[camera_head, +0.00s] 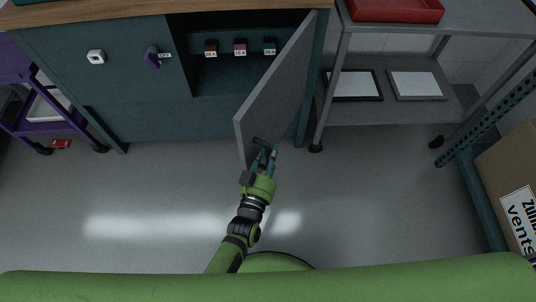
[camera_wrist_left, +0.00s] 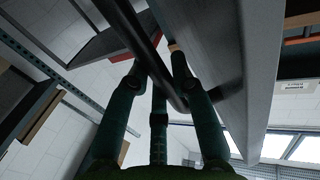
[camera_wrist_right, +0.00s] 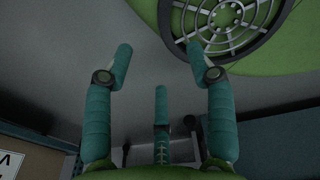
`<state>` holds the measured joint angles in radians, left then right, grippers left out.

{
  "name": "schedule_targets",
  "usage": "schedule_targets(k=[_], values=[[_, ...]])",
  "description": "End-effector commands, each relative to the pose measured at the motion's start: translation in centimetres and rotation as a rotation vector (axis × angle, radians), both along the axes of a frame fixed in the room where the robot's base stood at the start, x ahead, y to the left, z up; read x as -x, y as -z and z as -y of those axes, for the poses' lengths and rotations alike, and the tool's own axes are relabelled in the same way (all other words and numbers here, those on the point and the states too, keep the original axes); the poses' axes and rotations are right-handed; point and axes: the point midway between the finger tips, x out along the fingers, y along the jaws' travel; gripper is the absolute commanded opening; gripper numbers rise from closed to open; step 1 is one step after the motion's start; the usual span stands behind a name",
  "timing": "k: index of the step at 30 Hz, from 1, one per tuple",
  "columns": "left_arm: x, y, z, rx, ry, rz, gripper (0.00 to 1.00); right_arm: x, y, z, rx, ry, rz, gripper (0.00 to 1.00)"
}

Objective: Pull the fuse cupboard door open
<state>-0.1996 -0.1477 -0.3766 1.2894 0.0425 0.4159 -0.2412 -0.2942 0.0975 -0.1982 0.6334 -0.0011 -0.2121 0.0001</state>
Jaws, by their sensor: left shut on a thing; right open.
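The grey fuse cupboard door (camera_head: 275,95) stands swung well open from the teal cabinet, hinged on the right of its opening. Inside the cupboard (camera_head: 221,75) several labelled fuses sit in a row. My left gripper (camera_head: 264,155) is at the door's lower outer edge, its fingers shut on the dark bar handle (camera_head: 261,143). In the left wrist view the handle (camera_wrist_left: 150,55) runs between the fingers, beside the grey door panel (camera_wrist_left: 222,60). My right gripper (camera_wrist_right: 160,70) is open and empty in the right wrist view, close to a green round part of my own body.
A metal shelf rack (camera_head: 400,110) with a red tray (camera_head: 396,10) stands right of the door. A cardboard box (camera_head: 512,180) is at the far right. A purple trolley (camera_head: 30,100) is at the left. The floor (camera_head: 150,195) before the cabinet is clear.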

Motion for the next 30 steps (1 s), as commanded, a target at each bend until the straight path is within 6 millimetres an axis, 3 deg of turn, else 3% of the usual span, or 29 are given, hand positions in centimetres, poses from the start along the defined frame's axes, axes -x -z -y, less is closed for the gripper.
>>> schedule_targets(k=[16,17,18,30], values=[[-0.5,-0.7,0.3,0.003,-0.002,0.015,0.00,-0.2,0.0,-1.9,-0.025,0.005,0.005,0.56],[-0.5,-0.7,0.3,0.003,-0.002,0.016,0.31,-0.2,0.0,-1.9,-0.025,0.005,0.005,0.56],[-0.5,-0.7,0.3,0.003,-0.002,0.016,0.35,-0.2,0.0,-1.9,-0.025,0.005,0.005,0.56],[0.4,-0.2,-0.1,0.001,-0.001,0.005,0.35,-0.4,0.0,-1.0,-0.013,0.000,0.005,0.56]])
